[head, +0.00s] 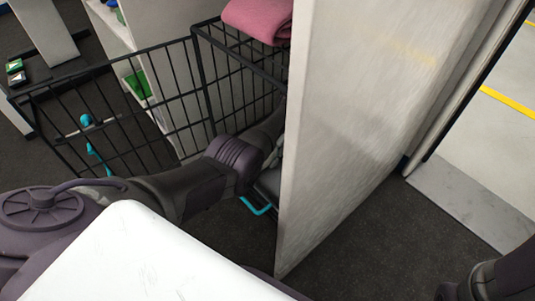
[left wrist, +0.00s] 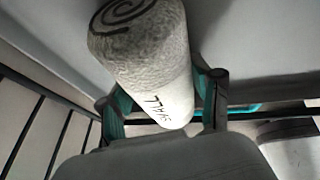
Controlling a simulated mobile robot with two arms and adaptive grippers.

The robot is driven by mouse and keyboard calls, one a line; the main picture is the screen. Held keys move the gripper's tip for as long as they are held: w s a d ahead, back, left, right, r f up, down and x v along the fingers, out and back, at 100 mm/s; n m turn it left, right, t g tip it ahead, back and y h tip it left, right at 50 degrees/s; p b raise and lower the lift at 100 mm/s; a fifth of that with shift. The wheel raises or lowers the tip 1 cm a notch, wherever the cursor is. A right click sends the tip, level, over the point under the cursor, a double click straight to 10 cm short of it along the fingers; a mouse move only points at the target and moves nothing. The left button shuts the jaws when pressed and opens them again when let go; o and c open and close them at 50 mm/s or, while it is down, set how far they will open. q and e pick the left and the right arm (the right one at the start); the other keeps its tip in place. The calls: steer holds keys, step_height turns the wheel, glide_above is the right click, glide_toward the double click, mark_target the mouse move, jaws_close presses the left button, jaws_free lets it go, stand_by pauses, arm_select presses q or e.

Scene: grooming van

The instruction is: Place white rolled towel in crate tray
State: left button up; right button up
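A white rolled towel (left wrist: 150,70) with a dark spiral on its end and black lettering on its side shows in the left wrist view. My left gripper (left wrist: 165,105) has its teal-edged fingers on either side of the towel, apparently touching it. In the head view my left arm reaches to the wire crate (head: 202,82), and a panel hides the gripper and towel there. My right gripper is out of view; only part of the right arm shows at the lower right.
A tall pale panel (head: 345,130) stands just right of the crate. A pink folded towel (head: 260,18) lies on top of the crate. A teal latch (head: 90,137) is on the wire door at left. Dark floor (head: 375,235) is clear right of the panel.

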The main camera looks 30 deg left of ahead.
arm_select(q)
steer(key=o, duration=0.4)
steer(key=shift+c, duration=0.2)
steer(key=shift+r, duration=0.3)
steer(key=p+v, duration=0.3)
steer(key=v, duration=0.7)
steer(key=shift+w+d+r, duration=0.15)
steer(key=shift+d, duration=0.05)
steer(key=shift+w+d+r, duration=0.15)
steer(key=shift+w+r, duration=0.05)
steer(key=shift+r, duration=0.4)
